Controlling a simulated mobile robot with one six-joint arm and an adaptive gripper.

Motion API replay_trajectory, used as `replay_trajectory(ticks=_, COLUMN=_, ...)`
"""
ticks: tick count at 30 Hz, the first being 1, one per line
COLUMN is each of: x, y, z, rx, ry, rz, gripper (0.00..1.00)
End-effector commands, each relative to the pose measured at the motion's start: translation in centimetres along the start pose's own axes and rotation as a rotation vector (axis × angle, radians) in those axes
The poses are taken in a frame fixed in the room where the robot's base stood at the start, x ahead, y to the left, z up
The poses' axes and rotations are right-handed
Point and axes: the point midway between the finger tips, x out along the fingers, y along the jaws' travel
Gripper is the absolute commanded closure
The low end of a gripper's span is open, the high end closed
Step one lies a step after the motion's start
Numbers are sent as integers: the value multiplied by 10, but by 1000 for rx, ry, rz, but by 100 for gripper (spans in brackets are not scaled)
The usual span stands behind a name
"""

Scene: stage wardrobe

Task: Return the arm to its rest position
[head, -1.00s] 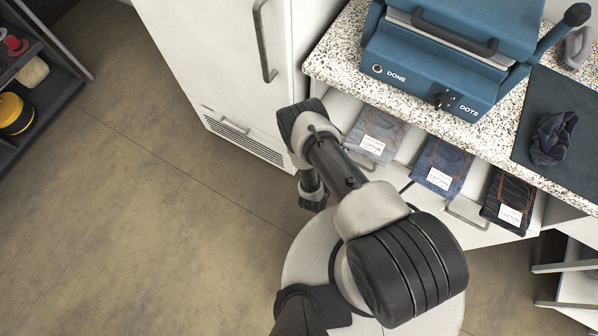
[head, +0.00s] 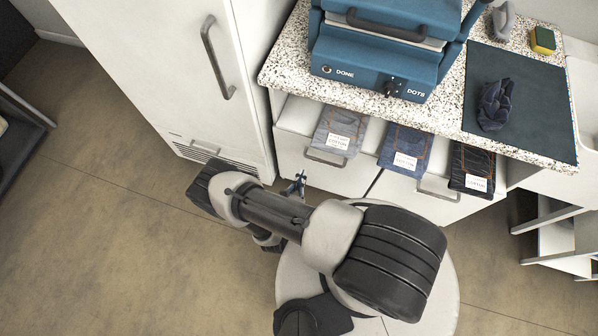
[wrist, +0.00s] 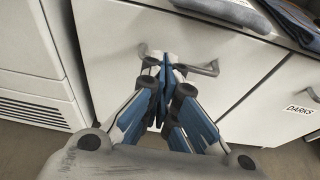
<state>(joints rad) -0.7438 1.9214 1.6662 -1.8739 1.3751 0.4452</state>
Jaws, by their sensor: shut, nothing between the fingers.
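My arm (head: 270,213) is folded low over my base in the head view, in front of the counter's cabinets. My gripper (head: 298,183) shows small just past the arm, near the cabinet front. In the wrist view my gripper (wrist: 166,68) fills the middle, with its blue fingers together and nothing between them. It points toward a white cabinet door (wrist: 240,85) with a grey handle (wrist: 205,69) behind the fingertips. I cannot tell the exact gap between the fingertips and the door.
A white fridge-like cabinet (head: 150,70) stands at left. The speckled counter (head: 290,72) bears a blue press (head: 385,55), a dark mat (head: 535,110) with a crumpled dark cloth (head: 495,105), and a sponge (head: 542,40). Folded labelled jeans (head: 405,147) lie below its edge. Floor at left (head: 90,230) is clear.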

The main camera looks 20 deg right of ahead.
Motion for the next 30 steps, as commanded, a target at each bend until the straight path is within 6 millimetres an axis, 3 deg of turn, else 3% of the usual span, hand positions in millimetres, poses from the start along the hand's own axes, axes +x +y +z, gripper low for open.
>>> replay_trajectory(ticks=9, x=-2, y=0, z=1, rx=2, ry=-1, rz=-3, gripper=100)
replay_trajectory(ticks=13, x=1, y=12, z=24, rx=48, ry=-18, rz=-46, gripper=100)
replay_trajectory(ticks=17, x=5, y=30, z=80, rx=164, ry=-50, rz=-163, gripper=100)
replay_trajectory(ticks=21, x=6, y=38, z=156, rx=325, ry=-79, rz=-334, gripper=100)
replay_trajectory(ticks=30, x=-19, y=12, z=298, rx=696, ry=-74, rz=-682, gripper=100)
